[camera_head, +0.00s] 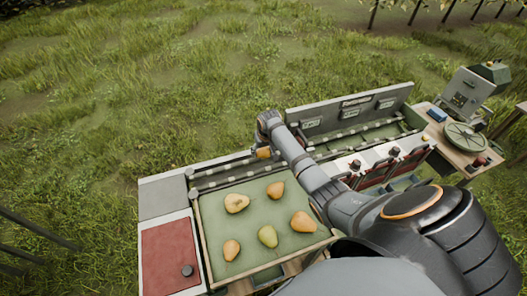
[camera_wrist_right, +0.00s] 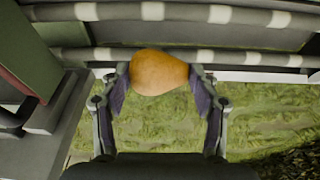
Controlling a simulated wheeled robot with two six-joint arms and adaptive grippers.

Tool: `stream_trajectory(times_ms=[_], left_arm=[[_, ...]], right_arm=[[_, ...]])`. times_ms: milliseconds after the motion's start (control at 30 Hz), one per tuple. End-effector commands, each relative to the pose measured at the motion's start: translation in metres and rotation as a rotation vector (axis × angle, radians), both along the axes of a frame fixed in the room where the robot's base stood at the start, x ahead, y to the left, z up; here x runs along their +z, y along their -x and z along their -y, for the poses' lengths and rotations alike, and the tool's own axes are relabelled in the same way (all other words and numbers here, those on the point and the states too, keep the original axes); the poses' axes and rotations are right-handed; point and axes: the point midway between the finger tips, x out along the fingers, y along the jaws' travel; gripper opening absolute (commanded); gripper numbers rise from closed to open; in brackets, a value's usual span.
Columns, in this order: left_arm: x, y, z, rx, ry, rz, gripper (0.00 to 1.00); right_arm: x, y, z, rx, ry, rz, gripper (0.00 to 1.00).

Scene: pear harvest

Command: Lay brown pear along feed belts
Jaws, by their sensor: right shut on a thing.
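My right gripper (camera_head: 263,148) reaches over the feed belts (camera_head: 222,173), two parallel dark cords with white bands. In the right wrist view, the right gripper (camera_wrist_right: 160,82) is shut on an orange-brown pear (camera_wrist_right: 159,73), its fingers at the pear's two sides. The pear overlaps the lower of the two feed belts (camera_wrist_right: 237,57) in that view; I cannot tell whether it touches. In the head view the held pear (camera_head: 263,153) shows as a small orange patch. My left gripper is out of view.
A green-lined tray (camera_head: 224,270) with several yellow to orange pears lies in front of the belts. A red panel (camera_head: 169,255) is at its left. Bins with a grey back panel (camera_head: 345,107) and a side table with a round dial (camera_head: 464,137) stand right.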

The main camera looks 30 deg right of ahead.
Motion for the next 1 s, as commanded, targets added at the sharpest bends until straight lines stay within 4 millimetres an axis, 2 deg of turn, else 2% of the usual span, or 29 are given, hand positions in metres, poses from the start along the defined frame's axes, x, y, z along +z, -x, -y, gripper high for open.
stream_trajectory(times_ms=[33, 100, 233, 433, 733, 767, 933, 1000], left_arm=[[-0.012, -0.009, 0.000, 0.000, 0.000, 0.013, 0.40], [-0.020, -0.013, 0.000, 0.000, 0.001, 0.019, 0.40], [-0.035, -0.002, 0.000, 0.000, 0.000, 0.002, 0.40], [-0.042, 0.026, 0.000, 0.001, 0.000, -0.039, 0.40], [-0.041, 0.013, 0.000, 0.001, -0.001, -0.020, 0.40], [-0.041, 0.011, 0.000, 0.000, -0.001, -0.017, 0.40], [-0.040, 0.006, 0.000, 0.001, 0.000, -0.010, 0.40], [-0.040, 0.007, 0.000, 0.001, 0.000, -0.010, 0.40]], right_arm=[[-0.012, 0.000, 0.000, 0.000, 0.000, 0.000, 0.28], [-0.019, 0.000, 0.000, 0.000, 0.000, 0.000, 0.28], [-0.031, 0.001, 0.000, 0.000, 0.000, -0.001, 0.28], [-0.045, 0.000, 0.000, 0.000, 0.000, -0.001, 0.28], [-0.046, 0.000, 0.000, 0.000, 0.000, 0.000, 0.28], [-0.046, 0.000, 0.000, 0.000, 0.000, 0.000, 0.64], [-0.047, 0.000, 0.000, 0.000, 0.000, 0.000, 0.87], [-0.047, 0.000, 0.000, 0.000, 0.000, 0.000, 0.88]])
